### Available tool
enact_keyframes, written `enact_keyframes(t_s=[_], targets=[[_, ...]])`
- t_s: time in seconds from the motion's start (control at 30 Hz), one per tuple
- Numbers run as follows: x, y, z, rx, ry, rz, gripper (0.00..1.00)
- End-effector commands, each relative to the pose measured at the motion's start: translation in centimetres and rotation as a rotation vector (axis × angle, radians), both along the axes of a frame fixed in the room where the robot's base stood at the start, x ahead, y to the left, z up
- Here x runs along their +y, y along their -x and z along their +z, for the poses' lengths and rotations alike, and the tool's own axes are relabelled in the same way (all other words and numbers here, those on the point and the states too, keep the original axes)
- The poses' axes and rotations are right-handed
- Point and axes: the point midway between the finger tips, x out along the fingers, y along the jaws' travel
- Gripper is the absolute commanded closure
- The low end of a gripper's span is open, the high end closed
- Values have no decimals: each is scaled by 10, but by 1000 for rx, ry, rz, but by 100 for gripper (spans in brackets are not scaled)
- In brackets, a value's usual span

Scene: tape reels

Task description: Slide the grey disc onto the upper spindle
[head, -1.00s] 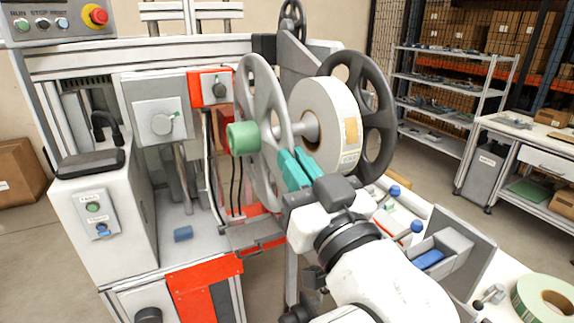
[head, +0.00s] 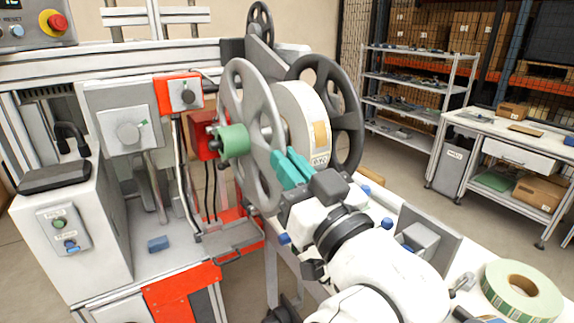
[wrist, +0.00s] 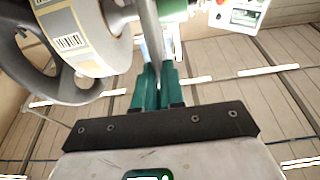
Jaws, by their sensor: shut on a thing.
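The grey disc (head: 267,187), a light grey spoked wheel with a green hub (head: 233,141), stands upright in front of the upper spindle's white roll (head: 316,120). My gripper (head: 291,168) is shut on the disc's lower right rim with its teal fingers. In the wrist view the disc (wrist: 149,35) shows edge-on between the fingers (wrist: 155,85), with a narrow gap to the roll (wrist: 92,35). The roll sits against a dark spoked flange (head: 345,115). The spindle's shaft is hidden behind the disc and hub, so I cannot tell how far it enters the hub.
A red box (head: 178,93) with a knob and a white machine housing (head: 75,230) stand left of the disc. A green-edged roll (head: 522,292) lies on the white bench at lower right. Shelves (head: 415,90) stand farther back.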

Motion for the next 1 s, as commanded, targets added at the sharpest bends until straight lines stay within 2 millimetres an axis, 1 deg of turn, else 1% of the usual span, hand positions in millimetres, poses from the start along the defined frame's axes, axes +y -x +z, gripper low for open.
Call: enact_keyframes(t_s=[0.53,1.0], targets=[[-28,-18,2,-3,-2,-3,100],[-31,-20,2,-4,-2,-1,100]])
